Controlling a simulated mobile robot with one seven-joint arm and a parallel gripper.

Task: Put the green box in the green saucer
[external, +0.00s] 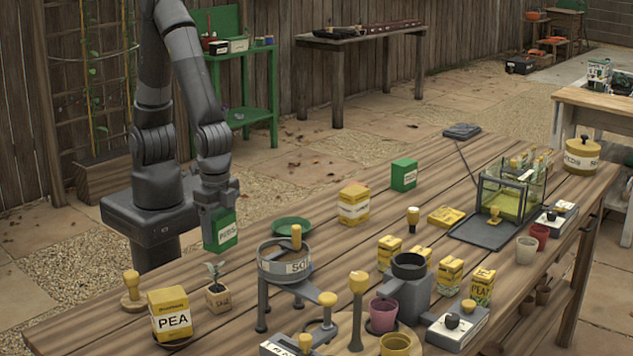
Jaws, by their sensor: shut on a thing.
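My gripper (218,205) points down near the table's left edge and is shut on a green box (221,232) with a white label. The box hangs upright below the fingers. The green saucer (292,227) lies on the table to the right of the held box, partly hidden at its front by the sieve stand and its yellow knob. The saucer looks empty where it shows. A second green box (404,174) stands on the table farther back and to the right.
A grey sieve stand (284,264) stands just in front of the saucer. A small seedling pot (218,297) and a yellow PEA box (170,314) stand below the held box. A yellow box (354,204) stands right of the saucer. The table's far left is fairly clear.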

